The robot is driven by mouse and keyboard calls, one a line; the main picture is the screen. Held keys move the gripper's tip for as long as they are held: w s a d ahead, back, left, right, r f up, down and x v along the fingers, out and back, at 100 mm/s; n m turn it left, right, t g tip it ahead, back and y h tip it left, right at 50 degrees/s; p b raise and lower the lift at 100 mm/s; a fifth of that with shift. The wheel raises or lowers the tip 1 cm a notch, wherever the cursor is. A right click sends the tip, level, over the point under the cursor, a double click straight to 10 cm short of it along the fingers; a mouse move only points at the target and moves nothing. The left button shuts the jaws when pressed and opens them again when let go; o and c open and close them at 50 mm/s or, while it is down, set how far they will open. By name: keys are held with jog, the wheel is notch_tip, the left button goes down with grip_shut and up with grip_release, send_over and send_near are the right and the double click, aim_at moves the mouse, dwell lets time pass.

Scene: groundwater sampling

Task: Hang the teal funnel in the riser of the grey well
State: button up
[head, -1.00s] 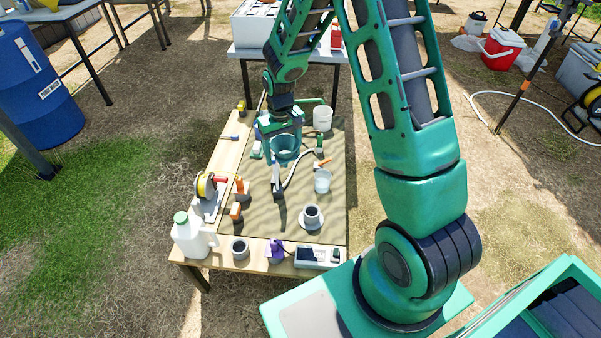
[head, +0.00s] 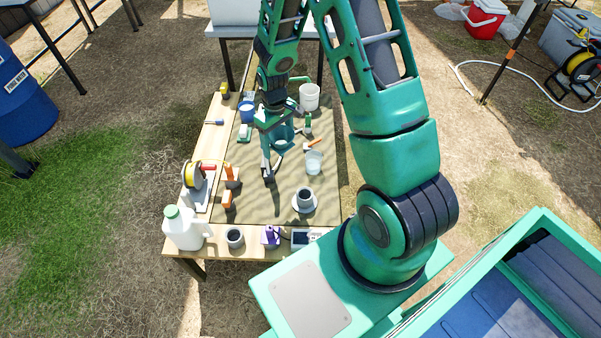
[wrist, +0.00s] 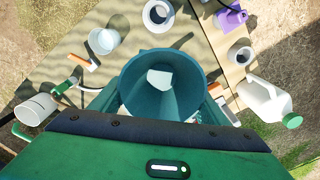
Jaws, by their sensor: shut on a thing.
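The teal funnel (head: 284,133) is held above the mat, wide mouth up. It fills the middle of the wrist view (wrist: 140,88), and pale light shows through its bottom hole. My gripper (head: 272,135) is shut on it; the fingertips are mostly hidden. The grey well (head: 305,196) looks like a short, dark open riser on a pale round base. It stands nearer the table's front than the funnel, slightly right of it. The wrist view shows it just above the funnel (wrist: 158,14), apart from it. A similar grey cup (head: 235,238) stands at the front edge.
A clear beaker (head: 314,161) and a white bucket (head: 310,97) stand right of the gripper. A reel (head: 194,178), orange items (head: 228,199), a white jug (head: 183,228) and a purple item (head: 271,237) line the left and front. The mat around the well is fairly clear.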

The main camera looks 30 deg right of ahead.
jog(key=s+d+f+n, duration=0.3)
jog(key=s+f+n, duration=0.2)
jog(key=s+f, duration=0.3)
jog(key=shift+s+d+f+n, duration=0.3)
jog(key=shift+s+f, duration=0.1)
jog(key=shift+f, duration=0.3)
send_near(301, 192)
jog(key=shift+s+a+f, duration=0.2)
jog(key=shift+s+f, duration=0.05)
jog(key=shift+f, duration=0.7)
jog(key=shift+s+a+f, duration=0.15)
jog(key=shift+s+f, duration=0.15)
jog(key=shift+f, duration=0.65)
jog(key=shift+s+a+f, duration=0.2)
jog(key=shift+s+f, duration=0.05)
jog(key=shift+f, duration=0.7)
jog(key=shift+f, duration=0.6)
jog(key=o, duration=1.1)
notch_tip(301, 192, up, 11)
jog(key=shift+f, duration=0.1)
